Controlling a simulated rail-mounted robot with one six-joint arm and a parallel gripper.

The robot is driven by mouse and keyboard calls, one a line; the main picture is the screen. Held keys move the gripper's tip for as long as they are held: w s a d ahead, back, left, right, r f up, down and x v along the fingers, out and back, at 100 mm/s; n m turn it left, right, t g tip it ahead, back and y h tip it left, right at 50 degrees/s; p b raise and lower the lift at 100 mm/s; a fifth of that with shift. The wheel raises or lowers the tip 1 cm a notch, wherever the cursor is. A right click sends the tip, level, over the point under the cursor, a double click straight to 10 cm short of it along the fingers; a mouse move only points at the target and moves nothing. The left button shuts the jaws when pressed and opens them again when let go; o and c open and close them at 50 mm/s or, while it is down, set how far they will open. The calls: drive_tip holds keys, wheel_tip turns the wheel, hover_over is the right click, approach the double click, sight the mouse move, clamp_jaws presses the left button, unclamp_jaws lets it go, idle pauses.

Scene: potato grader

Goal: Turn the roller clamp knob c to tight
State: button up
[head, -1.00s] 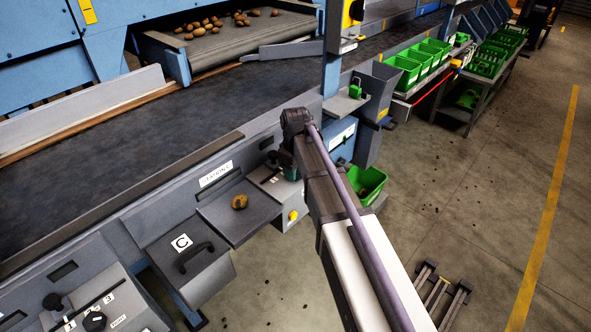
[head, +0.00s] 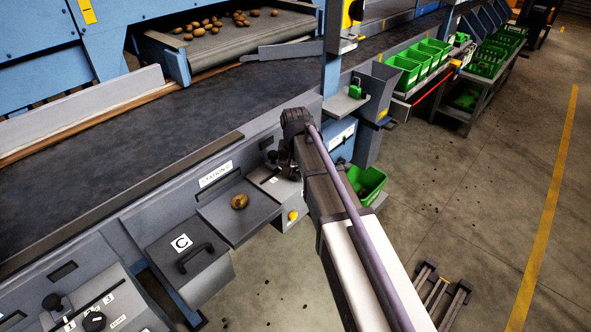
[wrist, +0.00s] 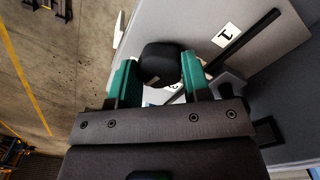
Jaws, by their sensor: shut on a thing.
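My gripper (wrist: 159,68) has its two green fingers closed on the sides of a black rounded knob (wrist: 160,58) in the wrist view. A white label, partly covered, shows just below the knob. I take this as the clamp knob, but no letter c is readable on it. In the head view my gripper (head: 288,167) is at the small grey control box (head: 272,181) right of the centre station, mostly hidden behind my arm.
A black slot and a label marked 1 (wrist: 227,35) lie beside the knob. A black-topped lever (head: 272,156) stands close to my gripper.

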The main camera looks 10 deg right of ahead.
sight(296, 171)
drive_tip(key=shift+m, duration=1.3)
drive_tip(key=o, duration=0.9)
drive_tip(key=shift+r, duration=0.1)
wheel_tip(296, 171, up, 11)
drive_tip(key=p, duration=1.1)
drive_tip(key=shift+f, duration=0.2)
